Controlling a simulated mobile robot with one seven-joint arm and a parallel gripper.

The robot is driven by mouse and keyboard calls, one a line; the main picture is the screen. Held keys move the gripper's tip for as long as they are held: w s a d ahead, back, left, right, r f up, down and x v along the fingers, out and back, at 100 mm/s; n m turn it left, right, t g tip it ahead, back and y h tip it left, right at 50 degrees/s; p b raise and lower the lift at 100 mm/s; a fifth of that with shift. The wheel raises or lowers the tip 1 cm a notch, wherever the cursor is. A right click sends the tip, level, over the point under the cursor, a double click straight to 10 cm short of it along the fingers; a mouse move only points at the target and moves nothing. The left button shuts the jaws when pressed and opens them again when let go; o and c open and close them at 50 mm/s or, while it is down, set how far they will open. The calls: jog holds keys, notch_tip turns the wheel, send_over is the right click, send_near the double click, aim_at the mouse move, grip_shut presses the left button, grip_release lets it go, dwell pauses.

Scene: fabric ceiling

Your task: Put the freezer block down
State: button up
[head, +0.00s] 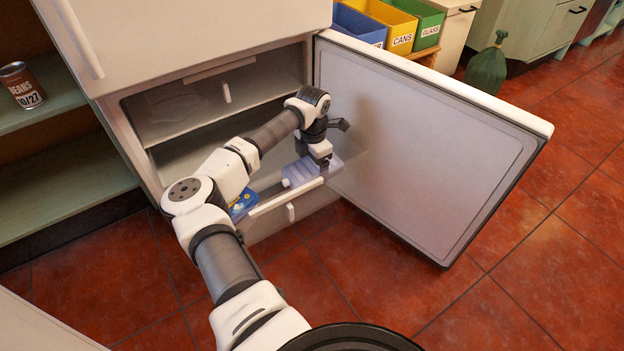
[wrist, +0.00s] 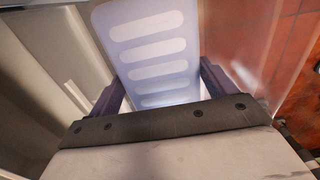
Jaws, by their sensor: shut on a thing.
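The freezer block (head: 297,172) is a pale blue, flat slab. It is in the lower part of the open freezer, over or in the pulled-out bottom drawer (head: 268,207). My gripper (head: 321,160) points down and is shut on the block. In the wrist view, the block (wrist: 150,32), with a row of light oval ridges on its face, lies between the two dark fingers of my gripper (wrist: 160,85). I cannot tell whether the block touches the drawer floor; its lower part is hidden.
The freezer door (head: 430,150) stands wide open to the right. A blue and yellow package (head: 242,203) lies in the drawer left of the block. An upper freezer compartment (head: 200,105) is above. A beans can (head: 22,86) stands on a shelf at left. The red tile floor (head: 150,275) is clear.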

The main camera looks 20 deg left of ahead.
aim_at(313, 175)
jog(key=shift+f+b, duration=0.7)
jog(key=shift+f, duration=1.75)
jog(key=shift+f, duration=0.2)
jog(key=o, duration=1.2)
jog(key=shift+c, duration=0.2)
notch_tip(313, 175, up, 12)
jog(key=p, duration=0.3)
jog(key=shift+r+p, duration=0.2)
jog(key=shift+p, duration=0.15)
